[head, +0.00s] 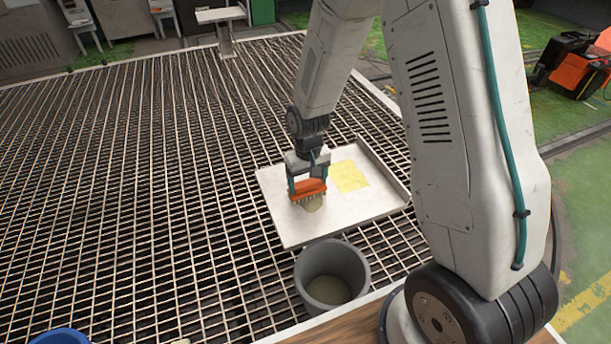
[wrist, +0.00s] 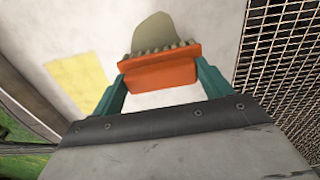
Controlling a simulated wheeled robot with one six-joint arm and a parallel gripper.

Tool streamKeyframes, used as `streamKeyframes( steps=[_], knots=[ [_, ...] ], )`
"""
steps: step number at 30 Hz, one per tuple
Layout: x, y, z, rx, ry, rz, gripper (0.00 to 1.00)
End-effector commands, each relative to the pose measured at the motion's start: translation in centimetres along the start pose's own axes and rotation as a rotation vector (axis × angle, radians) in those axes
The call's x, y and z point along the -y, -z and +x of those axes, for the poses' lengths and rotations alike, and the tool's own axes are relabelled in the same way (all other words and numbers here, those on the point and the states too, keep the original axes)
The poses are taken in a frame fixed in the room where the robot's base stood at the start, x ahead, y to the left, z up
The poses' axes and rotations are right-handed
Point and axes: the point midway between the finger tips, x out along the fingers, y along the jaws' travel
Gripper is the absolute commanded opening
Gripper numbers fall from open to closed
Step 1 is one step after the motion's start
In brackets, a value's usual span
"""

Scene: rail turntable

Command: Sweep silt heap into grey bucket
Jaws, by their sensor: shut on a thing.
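My gripper (head: 308,186) is shut on an orange brush (head: 312,187), which also shows in the wrist view (wrist: 161,74) between the two teal fingers. The brush bristles point down at the white tray. The silt heap (head: 314,205), a small olive-tan mound, lies on the tray right at the bristles, on the near side of the brush; in the wrist view the heap (wrist: 160,30) sits just beyond the bristle row. Whether bristles touch it is hard to tell. The grey bucket (head: 307,268) stands just off the tray's near edge, with tan material at its bottom.
The white tray (head: 284,228) has raised walls at the back and right; its near edge beside the bucket looks open. A yellow patch (head: 350,176) marks its surface. Metal grating (head: 130,180) surrounds it. A blue container (head: 60,337) shows at the bottom left.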

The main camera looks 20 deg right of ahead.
Motion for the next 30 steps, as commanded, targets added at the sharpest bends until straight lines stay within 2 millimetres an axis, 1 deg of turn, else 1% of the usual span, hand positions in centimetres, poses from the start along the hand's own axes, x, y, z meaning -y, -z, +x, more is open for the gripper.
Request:
streamKeyframes(
  steps=[3, 10, 13, 21, 30],
  knots=[
    [0.0, -0.8, -0.1, 0.0, 0.0, 0.0, 0.59],
    [0.0, -1.4, -0.1, 0.001, 0.0, 0.0, 0.59],
    [0.0, -2.0, 0.0, 0.0, 0.0, 0.0, 0.59],
    [0.0, -4.3, 0.1, 0.0, 0.0, 0.0, 0.59],
    [0.0, -5.5, 0.1, 0.001, 0.0, 0.0, 0.59]
  ],
)
